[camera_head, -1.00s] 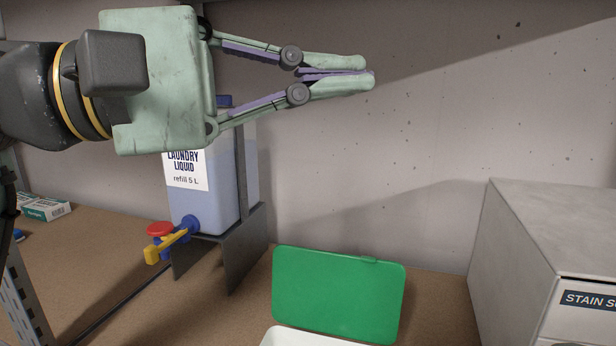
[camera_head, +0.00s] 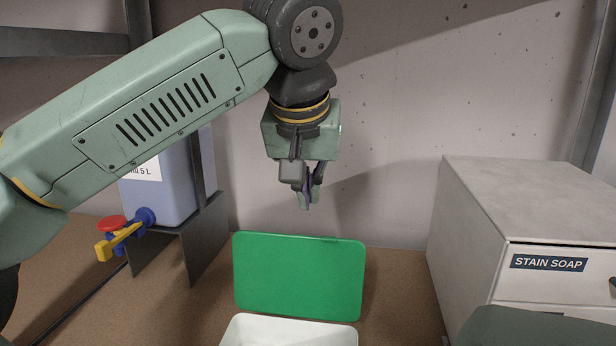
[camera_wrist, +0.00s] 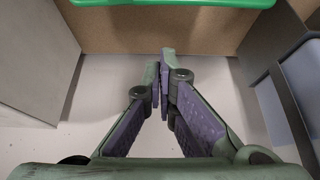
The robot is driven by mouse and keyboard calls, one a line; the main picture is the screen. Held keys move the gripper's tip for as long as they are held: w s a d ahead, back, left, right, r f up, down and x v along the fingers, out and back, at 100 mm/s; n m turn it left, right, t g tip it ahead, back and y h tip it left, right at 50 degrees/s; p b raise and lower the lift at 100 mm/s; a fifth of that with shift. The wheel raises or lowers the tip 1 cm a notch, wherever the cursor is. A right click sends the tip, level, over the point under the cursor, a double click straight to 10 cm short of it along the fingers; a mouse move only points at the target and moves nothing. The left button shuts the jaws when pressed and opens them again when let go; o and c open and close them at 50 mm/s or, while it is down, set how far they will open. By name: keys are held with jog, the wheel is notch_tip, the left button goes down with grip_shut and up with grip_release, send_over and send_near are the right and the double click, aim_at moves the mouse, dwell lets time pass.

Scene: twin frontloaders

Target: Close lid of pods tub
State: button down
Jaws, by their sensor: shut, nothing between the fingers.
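The pods tub (camera_head: 290,331) is white and shows only in part at the bottom of the head view. Its green lid (camera_head: 299,278) stands open, roughly upright at the tub's back edge. My gripper (camera_head: 306,203) points down above the lid's top edge, apart from it, and appears to be behind it, near the wall. Its fingers are shut and empty. In the wrist view the fingers (camera_wrist: 163,85) meet near the middle, and a green edge of the lid (camera_wrist: 160,12) runs along the top.
A laundry liquid container (camera_head: 165,190) with a tap (camera_head: 125,233) sits on a dark stand (camera_head: 208,240) to the left. A grey drawer box labelled stain soap (camera_head: 475,220) stands to the right. The back wall (camera_head: 400,130) is close behind.

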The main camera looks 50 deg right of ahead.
jog(key=shift+s+a+f, duration=0.15)
jog(key=shift+a+f, duration=0.1)
jog(key=shift+f, duration=0.35)
jog(key=shift+s+a+f, duration=0.1)
jog(key=shift+a+f, duration=0.1)
jog(key=shift+f, duration=0.4)
jog(key=shift+s+a+f, duration=0.15)
jog(key=shift+a+f, duration=0.1)
jog(key=shift+f, duration=0.35)
jog(key=shift+w+a, duration=0.1)
jog(key=shift+a, duration=0.05)
